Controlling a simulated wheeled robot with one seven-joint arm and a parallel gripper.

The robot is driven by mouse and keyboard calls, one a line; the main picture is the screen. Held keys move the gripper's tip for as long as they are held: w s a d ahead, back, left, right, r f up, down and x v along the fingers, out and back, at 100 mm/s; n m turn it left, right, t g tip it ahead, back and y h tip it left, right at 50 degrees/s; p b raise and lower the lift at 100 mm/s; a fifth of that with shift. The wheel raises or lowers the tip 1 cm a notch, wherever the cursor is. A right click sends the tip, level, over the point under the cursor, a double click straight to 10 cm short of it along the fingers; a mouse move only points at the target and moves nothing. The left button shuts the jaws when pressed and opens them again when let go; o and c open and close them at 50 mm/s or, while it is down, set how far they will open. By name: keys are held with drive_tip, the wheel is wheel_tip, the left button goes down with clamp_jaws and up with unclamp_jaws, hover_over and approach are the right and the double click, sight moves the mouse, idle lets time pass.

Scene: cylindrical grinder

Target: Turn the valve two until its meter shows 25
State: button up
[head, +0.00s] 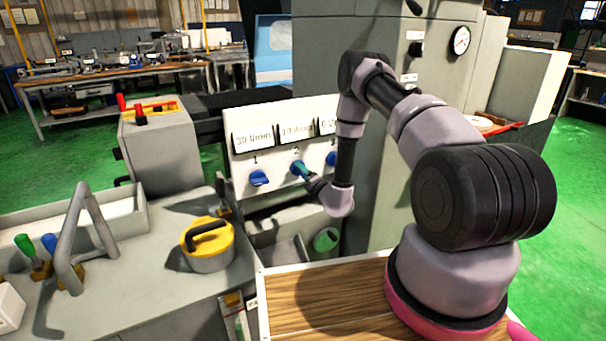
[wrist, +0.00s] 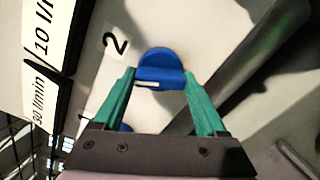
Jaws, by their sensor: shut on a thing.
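Valve two is a blue knob (wrist: 160,68) on a pale panel, beside a label "2" (wrist: 115,43) in the wrist view. In the head view it is the middle blue knob (head: 296,167). My gripper (wrist: 161,82) has its green fingers on both sides of this knob and is shut on it. The knob's white mark shows near its lower edge in the wrist view. The meter above valve two (head: 297,131) reads about 10 l/min in the head view; its digits are small and partly unclear.
A left blue knob (head: 259,178) sits under a meter reading 30 l/min (head: 253,138). A right blue knob (head: 331,159) is close to my arm. A yellow-lidded pot (head: 208,245) and a bent grey handle (head: 85,235) stand on the machine bed at left.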

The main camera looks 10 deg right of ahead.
drive_tip(key=shift+n, duration=4.6)
drive_tip(key=shift+f, duration=0.1)
drive_tip(key=o, duration=1.3)
drive_tip(key=v, duration=1.1)
